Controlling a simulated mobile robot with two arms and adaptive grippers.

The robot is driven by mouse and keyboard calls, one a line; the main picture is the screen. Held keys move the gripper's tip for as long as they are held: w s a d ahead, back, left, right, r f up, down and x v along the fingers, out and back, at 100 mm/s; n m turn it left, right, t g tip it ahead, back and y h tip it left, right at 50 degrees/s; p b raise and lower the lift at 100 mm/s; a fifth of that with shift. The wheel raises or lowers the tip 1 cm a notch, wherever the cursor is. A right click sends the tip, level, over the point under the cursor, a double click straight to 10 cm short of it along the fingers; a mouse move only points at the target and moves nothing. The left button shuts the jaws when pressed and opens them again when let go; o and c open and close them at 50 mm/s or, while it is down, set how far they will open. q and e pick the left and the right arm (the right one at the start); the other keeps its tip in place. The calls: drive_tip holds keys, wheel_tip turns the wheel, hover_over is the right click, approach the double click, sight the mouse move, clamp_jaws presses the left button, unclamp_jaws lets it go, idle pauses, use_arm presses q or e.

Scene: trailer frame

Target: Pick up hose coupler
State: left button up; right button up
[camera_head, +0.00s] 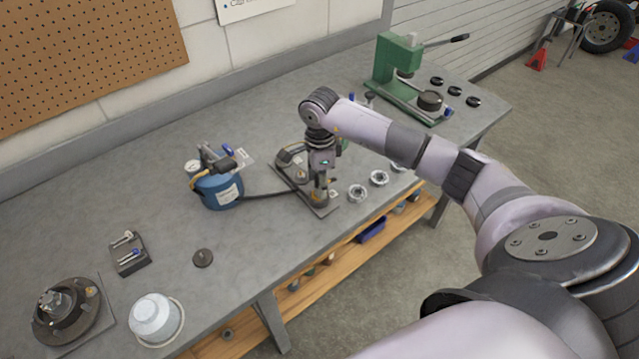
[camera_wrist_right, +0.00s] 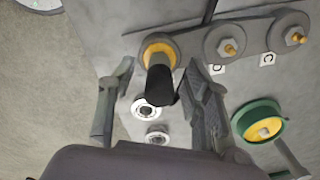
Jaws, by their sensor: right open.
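The hose coupler appears to be the dark cylinder (camera_wrist_right: 160,86) at the brass-ringed fitting in the right wrist view. My right gripper (camera_wrist_right: 158,70) is open, with one finger on each side of the cylinder and gaps visible between. In the head view, my right gripper (camera_head: 321,184) points down over the front end of a grey fitting plate (camera_head: 324,211) and mostly hides the coupler there. A black hose (camera_head: 262,194) runs from a blue tank (camera_head: 213,192) to this plate. My left gripper is not in view.
Two other brass-tipped fittings (camera_wrist_right: 228,47) stand beside the coupler. A green round part (camera_wrist_right: 258,125) and pale rings (camera_wrist_right: 146,108) are close to the fingers. A green press (camera_head: 392,68) stands at the bench's far end.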

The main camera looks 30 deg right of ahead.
drive_tip(key=shift+c, duration=0.4)
clamp_jaws()
drive_tip(key=shift+r, duration=0.1)
drive_tip(key=shift+r, duration=0.5)
wheel_tip(320, 180, up, 22)
idle(0.8)
